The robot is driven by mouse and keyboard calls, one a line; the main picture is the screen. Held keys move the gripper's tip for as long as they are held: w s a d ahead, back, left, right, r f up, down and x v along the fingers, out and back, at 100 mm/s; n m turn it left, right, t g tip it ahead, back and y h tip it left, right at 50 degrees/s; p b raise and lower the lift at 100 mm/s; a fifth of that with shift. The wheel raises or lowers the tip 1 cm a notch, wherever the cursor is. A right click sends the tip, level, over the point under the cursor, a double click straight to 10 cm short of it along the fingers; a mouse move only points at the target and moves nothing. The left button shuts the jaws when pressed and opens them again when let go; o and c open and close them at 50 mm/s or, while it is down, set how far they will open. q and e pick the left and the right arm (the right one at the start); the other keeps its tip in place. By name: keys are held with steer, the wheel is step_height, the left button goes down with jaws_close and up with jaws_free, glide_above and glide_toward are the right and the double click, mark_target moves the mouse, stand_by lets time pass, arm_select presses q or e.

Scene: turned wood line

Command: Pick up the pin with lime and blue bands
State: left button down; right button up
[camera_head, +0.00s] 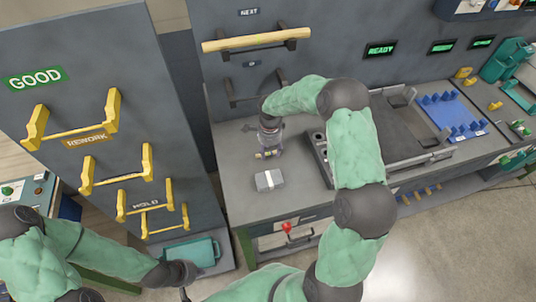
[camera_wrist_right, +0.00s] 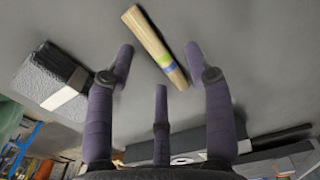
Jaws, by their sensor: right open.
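The wooden pin (camera_wrist_right: 148,38) with a lime band and a blue band lies on the grey bench top. In the right wrist view it slants between my fingers, with the banded end toward the palm. My right gripper (camera_wrist_right: 160,50) is open, with its fingers spread on either side of the pin; I cannot tell whether any finger touches it. In the head view the right gripper (camera_head: 269,138) is just above the pin (camera_head: 268,154), which shows small and partly covered. My left gripper (camera_head: 180,273) is low at the left; its fingers are not clear.
A dark grey block with a white band (camera_head: 269,180) lies on the bench in front of the pin. A tray fixture (camera_head: 400,130) stands to the right. A wooden bar rests on the NEXT rack (camera_head: 256,40) behind. Yellow hooks (camera_head: 113,112) project from the left panel.

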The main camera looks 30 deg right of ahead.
steer(key=shift+f, duration=0.45)
steer(key=c, duration=0.9)
steer(key=shift+c, duration=0.2)
steer(key=shift+r, duration=0.15)
steer(key=shift+r, duration=0.5)
step_height(320, 180, up, 2)
steer(key=shift+r, duration=0.2)
steer(key=s+a+r, duration=0.2)
steer(key=s+r, duration=0.2)
steer(key=s, duration=0.2)
steer(key=s+a+r+p, duration=0.1)
steer(key=s+a+r, duration=0.1)
steer(key=s+r, duration=0.3)
steer(key=shift+s+a+r, duration=0.2)
steer(key=shift+s+a, duration=0.05)
steer(key=shift+s, duration=0.9)
